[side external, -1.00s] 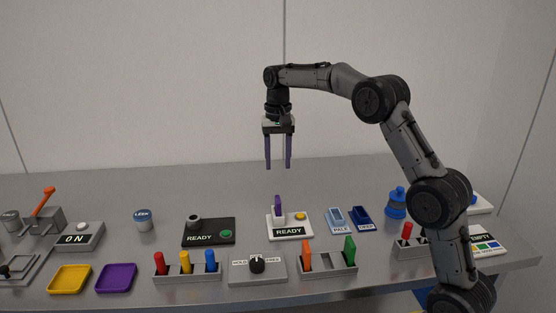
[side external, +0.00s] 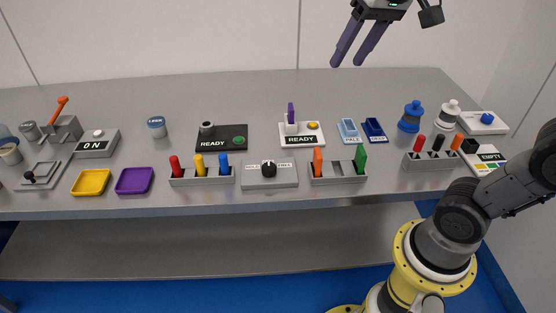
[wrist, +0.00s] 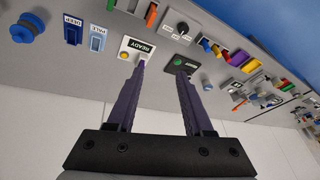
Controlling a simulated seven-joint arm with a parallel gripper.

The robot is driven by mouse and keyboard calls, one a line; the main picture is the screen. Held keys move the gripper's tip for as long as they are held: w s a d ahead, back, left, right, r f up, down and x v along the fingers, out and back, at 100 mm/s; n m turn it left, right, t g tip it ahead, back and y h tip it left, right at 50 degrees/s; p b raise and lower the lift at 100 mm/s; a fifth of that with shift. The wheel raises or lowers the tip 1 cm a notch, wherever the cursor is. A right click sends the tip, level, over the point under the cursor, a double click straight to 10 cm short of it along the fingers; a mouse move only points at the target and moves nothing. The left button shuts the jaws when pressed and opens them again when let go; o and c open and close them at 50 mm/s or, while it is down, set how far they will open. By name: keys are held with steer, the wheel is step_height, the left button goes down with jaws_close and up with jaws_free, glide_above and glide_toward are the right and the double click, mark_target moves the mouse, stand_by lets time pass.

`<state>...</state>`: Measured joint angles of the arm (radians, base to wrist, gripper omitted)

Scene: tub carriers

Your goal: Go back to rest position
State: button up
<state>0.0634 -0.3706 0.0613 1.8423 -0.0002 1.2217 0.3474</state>
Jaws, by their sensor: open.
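My gripper (side external: 349,55) is at the top of the side external view, high above the back of the bench. Its two purple fingers are apart and nothing is between them. In the wrist view my gripper (wrist: 160,68) is also open and empty, with the bench beyond the fingertips. Part of my arm is cut off by the top and right edges of the side external view.
The grey bench (side external: 250,95) carries a white READY station (side external: 315,140), a black READY station (side external: 233,132), a purple tray (side external: 134,181), a yellow tray (side external: 90,183), a blue bottle (side external: 410,117) and several peg racks along the front. The bench's back strip is clear.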

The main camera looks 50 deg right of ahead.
steer(key=s+a+f+n+t, duration=0.1)
steer(key=s+f+n, duration=0.3)
steer(key=s+f, duration=0.7)
steer(key=shift+a+f+n, duration=0.4)
steer(key=shift+f, duration=0.15)
